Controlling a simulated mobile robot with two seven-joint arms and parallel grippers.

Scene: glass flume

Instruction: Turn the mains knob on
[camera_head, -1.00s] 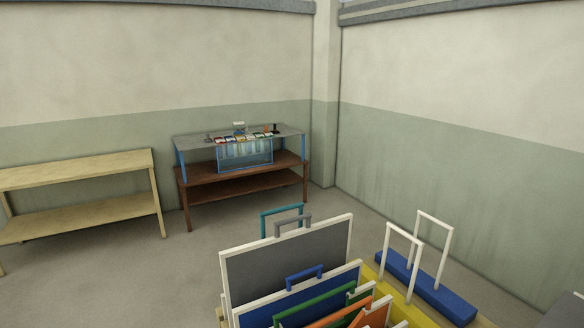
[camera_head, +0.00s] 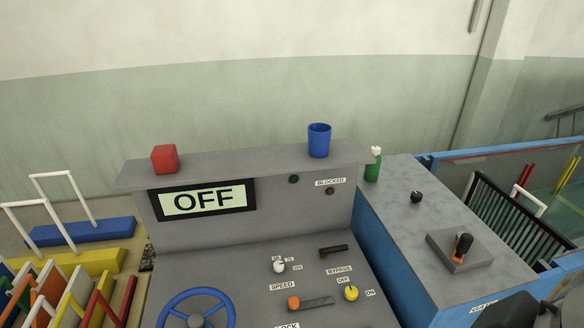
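A yellow knob (camera_head: 351,293) sits on the sloped grey console (camera_head: 290,247), between an OFF label at its upper left and an ON label at its right. Its pointer mark faces up, nearer the OFF label. A mains label is not readable in this view; the console's lower edge is cut off. The display (camera_head: 204,200) above reads OFF. Neither of my grippers can be made out. A dark rounded shape (camera_head: 507,312) at the bottom right edge may be part of my arm.
A red cube (camera_head: 165,158) and blue cup (camera_head: 319,140) stand on the shelf.

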